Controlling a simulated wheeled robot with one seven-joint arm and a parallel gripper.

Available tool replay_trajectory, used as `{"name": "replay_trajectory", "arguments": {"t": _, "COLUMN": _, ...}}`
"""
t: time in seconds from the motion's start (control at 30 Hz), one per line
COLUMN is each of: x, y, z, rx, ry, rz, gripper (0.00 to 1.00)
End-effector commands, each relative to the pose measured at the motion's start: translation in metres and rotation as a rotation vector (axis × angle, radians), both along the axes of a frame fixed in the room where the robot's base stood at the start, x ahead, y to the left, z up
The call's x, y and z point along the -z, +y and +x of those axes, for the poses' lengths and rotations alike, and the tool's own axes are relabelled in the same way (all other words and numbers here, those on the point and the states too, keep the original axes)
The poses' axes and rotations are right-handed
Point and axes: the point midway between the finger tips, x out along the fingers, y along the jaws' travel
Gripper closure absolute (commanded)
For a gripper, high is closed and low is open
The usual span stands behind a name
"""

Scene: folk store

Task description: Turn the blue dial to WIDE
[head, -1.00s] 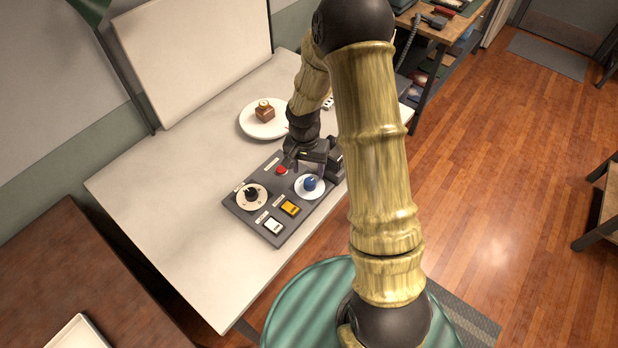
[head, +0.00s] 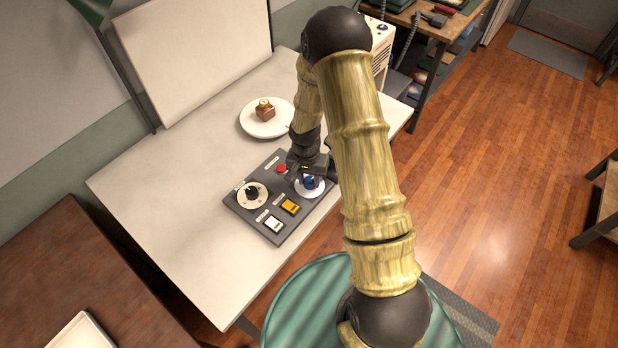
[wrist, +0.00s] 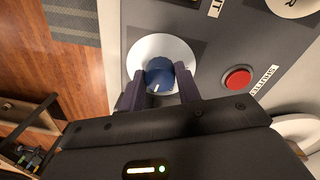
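The blue dial (head: 309,183) sits on a round white plate at the right of the grey control panel (head: 241,211). In the wrist view, the blue dial (wrist: 160,73) shows a short white mark on its near side. My gripper (head: 306,173) is down at the dial and partly covers it in the head view. In the wrist view, my gripper's fingers (wrist: 160,85) stand on either side of the dial. They look open, with little gap to it; contact is hard to tell. No WIDE label is readable.
The panel also has a red button (head: 282,168), a black dial (head: 252,192), a yellow switch (head: 290,206) and a white switch (head: 273,223). A plate (head: 252,128) with cake stands behind. The table (head: 160,205) is clear at left.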

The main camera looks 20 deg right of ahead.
Motion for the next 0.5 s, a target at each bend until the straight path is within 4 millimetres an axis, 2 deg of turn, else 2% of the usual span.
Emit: {"name": "replay_trajectory", "arguments": {"t": 0.5, "x": 0.0002, "y": -0.0002, "z": -0.0003, "rx": -0.083, "ry": 0.0, "rz": 0.0, "gripper": 0.9}}
